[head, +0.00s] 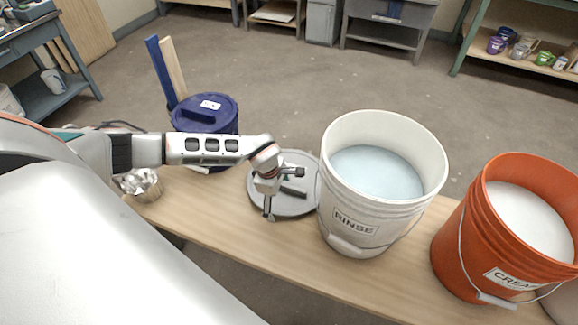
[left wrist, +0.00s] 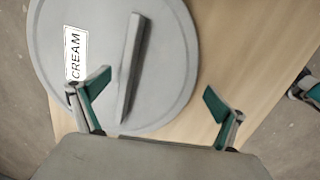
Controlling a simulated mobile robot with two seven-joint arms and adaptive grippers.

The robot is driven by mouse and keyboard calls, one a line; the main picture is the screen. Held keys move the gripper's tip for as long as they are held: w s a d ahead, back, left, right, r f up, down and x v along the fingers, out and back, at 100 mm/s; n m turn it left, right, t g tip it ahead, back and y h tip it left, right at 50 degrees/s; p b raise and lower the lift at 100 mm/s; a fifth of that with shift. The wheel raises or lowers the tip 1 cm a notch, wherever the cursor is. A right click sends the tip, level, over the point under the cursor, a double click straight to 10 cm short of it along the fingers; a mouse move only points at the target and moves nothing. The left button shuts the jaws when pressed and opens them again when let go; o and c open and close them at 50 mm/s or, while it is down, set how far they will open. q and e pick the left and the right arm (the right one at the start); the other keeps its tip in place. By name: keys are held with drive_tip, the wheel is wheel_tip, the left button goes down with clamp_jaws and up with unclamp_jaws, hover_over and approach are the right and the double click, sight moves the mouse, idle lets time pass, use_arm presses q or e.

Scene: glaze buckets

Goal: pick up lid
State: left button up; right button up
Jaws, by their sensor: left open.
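A round grey lid (head: 298,209) lies flat on the wooden bench, left of the white bucket. In the left wrist view the lid (left wrist: 60,30) shows a CREAM label and a raised bar handle (left wrist: 132,68). My left gripper (head: 284,195) is over the lid in the head view and hides part of it. In the left wrist view its fingers (left wrist: 153,95) are spread apart with nothing between them; the handle's near end appears just ahead, nearer the left finger. A dark and teal gripper part (left wrist: 306,88) at the right edge seems to be my right gripper, mostly cut off.
A white RINSE bucket (head: 340,190) stands close against the lid's right side. An orange CREAM bucket (head: 465,245) of white glaze is further right.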

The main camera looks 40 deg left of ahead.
use_arm(q)
drive_tip(key=shift+r, duration=0.15)
drive_tip(key=c, duration=1.4)
drive_tip(key=shift+w+r, duration=0.1)
drive_tip(key=shift+r, duration=0.05)
